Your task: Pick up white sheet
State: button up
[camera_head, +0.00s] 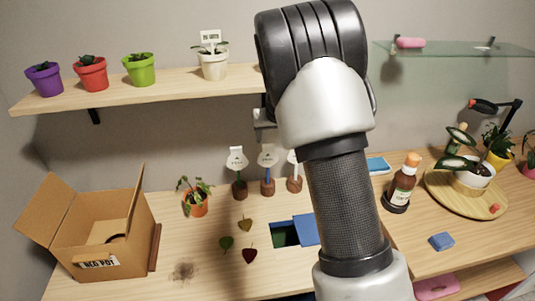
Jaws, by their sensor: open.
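I cannot make out a loose white sheet for certain. Small white cards stand upright in brown holders on the table: a left card (237,158), a middle card (268,156) and a right card (293,157) partly covered by my arm. Another white card (210,37) is in the cream pot on the shelf. My arm fills the middle of the view. A grey part of my gripper (264,119) shows at the arm's left edge, above the cards; its fingertips are hidden. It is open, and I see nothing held.
An open cardboard box (105,240) stands at the left. A bottle (402,182) and a round wooden tray (440,196) are right. The wooden shelf (165,90) overhangs behind.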

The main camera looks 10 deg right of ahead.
send_over(268, 156)
jog(key=s, duration=0.1)
notch_tip(268, 156, down, 5)
jog(key=shift+r+p, duration=0.2)
jog(key=shift+p, duration=0.1)
jog(key=shift+c, duration=0.2)
grip_shut()
